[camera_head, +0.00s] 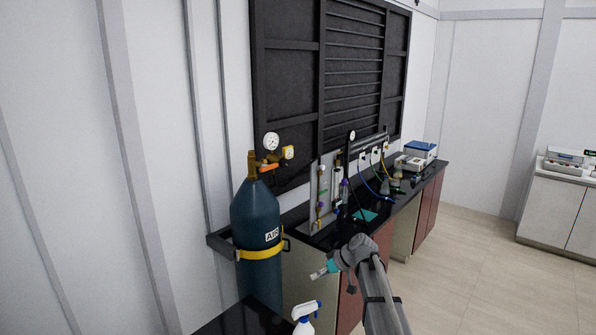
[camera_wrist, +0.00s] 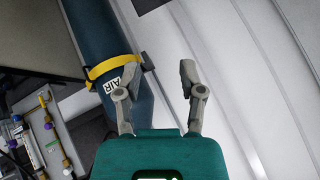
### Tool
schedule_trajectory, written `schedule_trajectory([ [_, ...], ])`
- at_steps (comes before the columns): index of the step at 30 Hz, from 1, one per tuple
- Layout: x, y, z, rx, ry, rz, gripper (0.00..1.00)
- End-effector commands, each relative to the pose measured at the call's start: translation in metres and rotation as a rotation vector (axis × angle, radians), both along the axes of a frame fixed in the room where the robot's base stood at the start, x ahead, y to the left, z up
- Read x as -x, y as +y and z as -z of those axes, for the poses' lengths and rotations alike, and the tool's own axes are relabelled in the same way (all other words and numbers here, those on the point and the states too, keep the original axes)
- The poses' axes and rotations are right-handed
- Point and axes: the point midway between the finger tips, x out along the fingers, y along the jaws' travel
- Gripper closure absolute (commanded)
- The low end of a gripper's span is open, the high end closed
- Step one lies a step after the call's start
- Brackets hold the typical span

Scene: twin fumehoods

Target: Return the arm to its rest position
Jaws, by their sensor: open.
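My gripper (camera_head: 318,274) is at the end of my arm in the lower middle of the head view, in front of the bench and to the right of the gas cylinder. In the wrist view its two fingers (camera_wrist: 155,95) stand apart with nothing between them. The dark blue air cylinder (camera_head: 257,220) stands upright in the head view, with a yellow strap around it. It also shows in the wrist view (camera_wrist: 100,40), tilted in the picture, behind the left finger. My arm runs down to the bottom edge of the head view.
A black-topped bench (camera_head: 403,205) with glassware and blue tubing runs along the wall. A white spray bottle (camera_head: 305,318) stands on a dark surface (camera_head: 240,318) at the bottom. Another cabinet (camera_head: 560,215) is at the far right. The floor (camera_head: 480,265) between is clear.

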Motion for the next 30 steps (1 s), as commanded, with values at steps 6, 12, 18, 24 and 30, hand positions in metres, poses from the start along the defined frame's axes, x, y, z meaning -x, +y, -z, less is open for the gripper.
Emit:
schedule_trajectory([
  [6, 0.105, -0.027, 0.030, 0.222, 0.195, 0.181, 0.49],
  [12, 0.170, -0.056, 0.045, 0.395, 0.306, 0.359, 0.49],
  [18, 0.211, -0.076, 0.050, 0.503, 0.358, 0.488, 0.49],
  [24, 0.244, -0.093, 0.052, 0.588, 0.385, 0.596, 0.49],
  [30, 0.251, -0.098, 0.066, 0.614, 0.395, 0.631, 0.49],
])
